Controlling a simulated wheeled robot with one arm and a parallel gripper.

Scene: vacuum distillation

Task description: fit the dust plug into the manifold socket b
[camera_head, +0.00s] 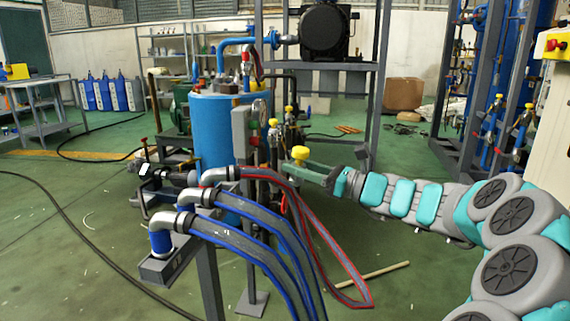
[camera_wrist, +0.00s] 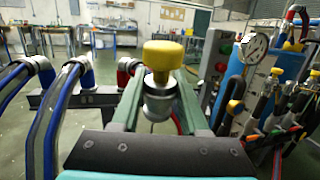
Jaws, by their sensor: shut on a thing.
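My gripper (camera_head: 297,168) extends from the right in the head view and is shut on the dust plug (camera_head: 300,153). In the wrist view the plug has a round yellow cap (camera_wrist: 163,56) above a grey metal body (camera_wrist: 158,98). The body sits between the green fingers of my gripper (camera_wrist: 160,88), upright or nearly so. A grey rail (camera_head: 160,270) with elbow hose couplings, which may be the manifold, stands left of my gripper. The rail also shows beyond the plug in the wrist view (camera_wrist: 97,98). I cannot tell which socket is b.
Blue-banded hoses (camera_head: 255,250) and a red-edged hose (camera_head: 330,245) loop below and left of my gripper. A blue tank (camera_head: 213,130) and a pressure gauge (camera_wrist: 255,46) stand close by.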

